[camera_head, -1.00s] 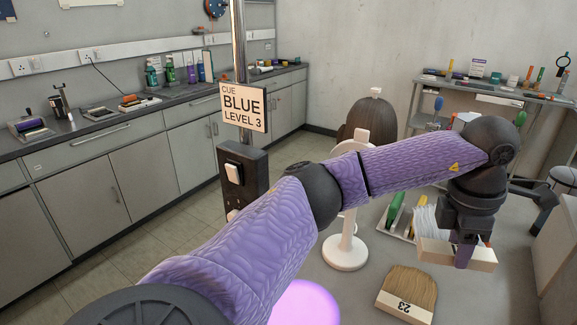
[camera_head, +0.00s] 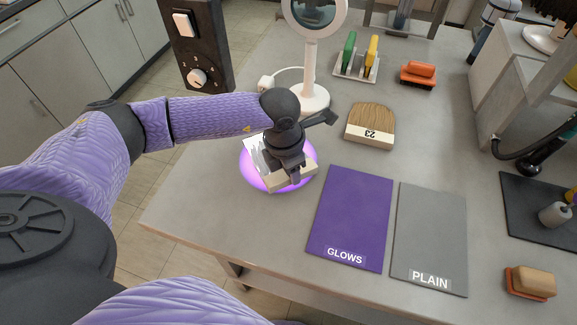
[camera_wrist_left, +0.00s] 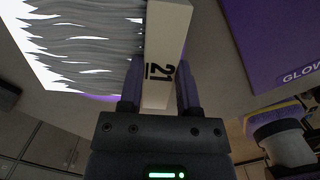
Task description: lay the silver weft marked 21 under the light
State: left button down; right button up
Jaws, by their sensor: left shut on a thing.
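The silver weft marked 21 has a pale bar (camera_head: 292,178) and grey wavy strands (camera_wrist_left: 85,40), brightly lit in the left wrist view. My left gripper (camera_head: 294,170) is shut on the bar, one finger on each side of the number 21 in the left wrist view (camera_wrist_left: 157,85). The weft is over the round purple light spot (camera_head: 251,181) on the table. I cannot tell whether it touches the table. The gripper hides part of the strands in the head view. My right gripper is not in view.
A weft marked 23 (camera_head: 370,124) lies behind. A white magnifier stand (camera_head: 312,75) is close behind my gripper. A purple GLOWS mat (camera_head: 350,215) and a grey PLAIN mat (camera_head: 431,235) lie to the right. A dark switch box (camera_head: 197,45) stands at the left edge.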

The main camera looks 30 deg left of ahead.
pick_arm(q)
jog(key=shift+f, duration=0.45)
jog(key=c, duration=0.6)
grip_release()
jog(key=shift+o, duration=1.4)
jog(key=shift+r, duration=0.4)
jog(key=r+p, duration=0.1)
jog(key=r, duration=0.3)
jog(key=r+p, duration=0.2)
jog(key=r, duration=0.1)
jog(key=s+r+p, duration=0.1)
jog(key=r, duration=0.3)
jog(key=shift+a+r, duration=0.3)
jog(key=shift+a, duration=0.1)
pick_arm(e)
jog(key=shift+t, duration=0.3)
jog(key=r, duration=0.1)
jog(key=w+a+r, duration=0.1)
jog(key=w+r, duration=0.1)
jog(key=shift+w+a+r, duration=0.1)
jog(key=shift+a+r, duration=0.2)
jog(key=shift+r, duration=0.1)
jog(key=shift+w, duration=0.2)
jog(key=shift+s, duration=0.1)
